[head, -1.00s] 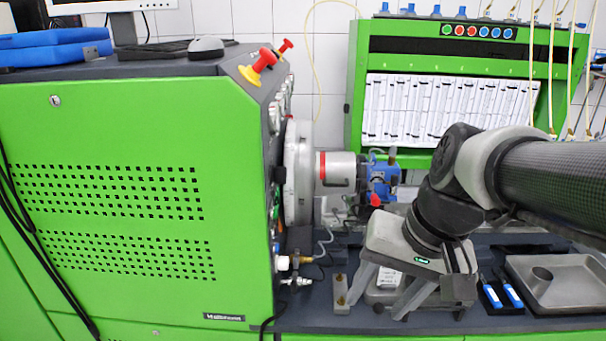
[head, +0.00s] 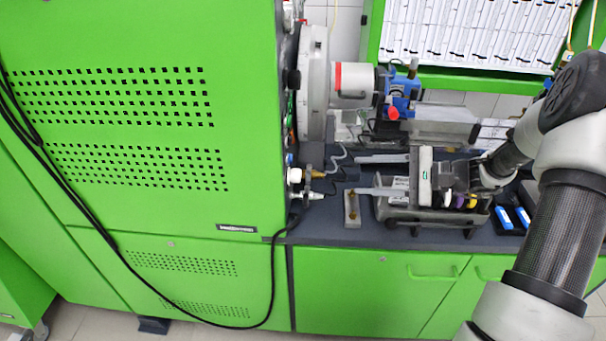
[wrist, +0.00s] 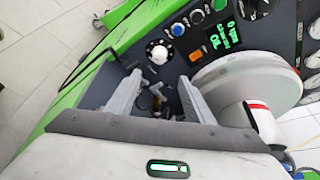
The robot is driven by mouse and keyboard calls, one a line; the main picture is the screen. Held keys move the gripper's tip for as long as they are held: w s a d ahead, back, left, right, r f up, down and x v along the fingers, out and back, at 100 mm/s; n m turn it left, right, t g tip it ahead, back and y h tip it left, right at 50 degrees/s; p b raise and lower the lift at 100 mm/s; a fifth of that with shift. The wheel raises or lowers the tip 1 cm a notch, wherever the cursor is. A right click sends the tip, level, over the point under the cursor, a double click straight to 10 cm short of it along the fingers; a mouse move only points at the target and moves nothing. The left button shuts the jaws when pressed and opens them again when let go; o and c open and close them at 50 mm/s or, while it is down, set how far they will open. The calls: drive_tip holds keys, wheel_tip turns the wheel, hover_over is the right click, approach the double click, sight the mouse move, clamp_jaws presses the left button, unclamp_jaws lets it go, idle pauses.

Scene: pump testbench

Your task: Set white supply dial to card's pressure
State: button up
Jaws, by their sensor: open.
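The white dial (wrist: 158,51) shows in the wrist view, a round white knob on the dark panel, just beyond my fingertips. My gripper (wrist: 159,77) is open, with its two fingers apart and nothing held between them. In the head view my gripper (head: 360,175) points left toward the green machine's panel side, above the bench. I cannot pick out the pressure card.
The green machine (head: 140,140) fills the left. A large grey disc (head: 313,85) and blue pump (head: 401,90) stand behind my gripper. Below it are a grey tray (head: 425,215) and a small metal block (head: 351,208). Blue-labelled items (head: 513,218) lie right.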

sight(295, 176)
drive_tip(key=x, duration=1.7)
drive_tip(key=shift+f+p, duration=0.15)
drive_tip(key=shift+p, duration=0.15)
drive_tip(key=shift+s, duration=0.1)
drive_tip(key=c, duration=1)
